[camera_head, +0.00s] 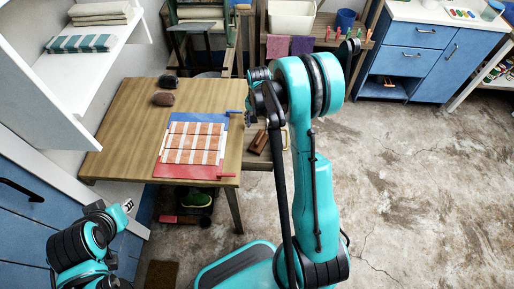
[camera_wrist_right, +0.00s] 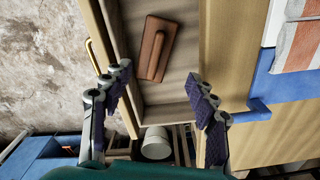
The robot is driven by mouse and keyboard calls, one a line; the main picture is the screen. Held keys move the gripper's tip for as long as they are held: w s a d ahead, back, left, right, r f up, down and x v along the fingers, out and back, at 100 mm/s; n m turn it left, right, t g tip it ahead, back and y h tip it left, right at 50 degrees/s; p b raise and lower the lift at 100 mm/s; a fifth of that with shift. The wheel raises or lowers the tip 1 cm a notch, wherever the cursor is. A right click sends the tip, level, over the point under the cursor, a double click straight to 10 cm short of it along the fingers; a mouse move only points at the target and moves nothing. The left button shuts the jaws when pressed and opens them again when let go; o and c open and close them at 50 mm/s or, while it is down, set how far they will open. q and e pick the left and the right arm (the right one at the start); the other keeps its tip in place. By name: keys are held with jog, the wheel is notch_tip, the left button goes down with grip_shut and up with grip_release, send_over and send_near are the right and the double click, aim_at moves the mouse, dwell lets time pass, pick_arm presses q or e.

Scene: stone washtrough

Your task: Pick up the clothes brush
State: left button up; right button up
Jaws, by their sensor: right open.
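The clothes brush (camera_wrist_right: 157,50), a brown wooden block with a raised handle strip, lies in an open wooden drawer (camera_wrist_right: 182,82). In the head view the brush (camera_head: 260,141) shows in the drawer at the table's right side, partly covered by my arm. My right gripper (camera_wrist_right: 159,74) is open and empty, its two fingers spread at either side of the view, with the brush beyond their tips. In the head view this gripper (camera_head: 257,112) is above the drawer, partly hidden by its own arm. My left gripper (camera_head: 127,205) is at lower left, away from the drawer; its jaw opening is unclear.
A gold handle (camera_wrist_right: 92,57) is on the drawer front. Bare floor (camera_head: 410,190) lies to the right.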

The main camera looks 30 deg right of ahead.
aim_at(260, 137)
jog(key=shift+s+d+f, duration=0.1)
jog(key=shift+d+f, duration=0.15)
jog(key=shift+f, duration=0.65)
jog(key=f+b, duration=0.1)
jog(key=f, duration=0.1)
jog(key=f+b, duration=0.1)
jog(key=f, duration=0.2)
jog(key=f+b, duration=0.1)
jog(key=f, duration=0.1)
jog(key=shift+d+f, duration=0.25)
jog(key=shift+f, duration=0.1)
jog(key=shift+r, duration=0.1)
jog(key=c, duration=1.1)
notch_tip(260, 137, up, 18)
jog(key=p, duration=0.5)
jog(key=shift+p, duration=0.4)
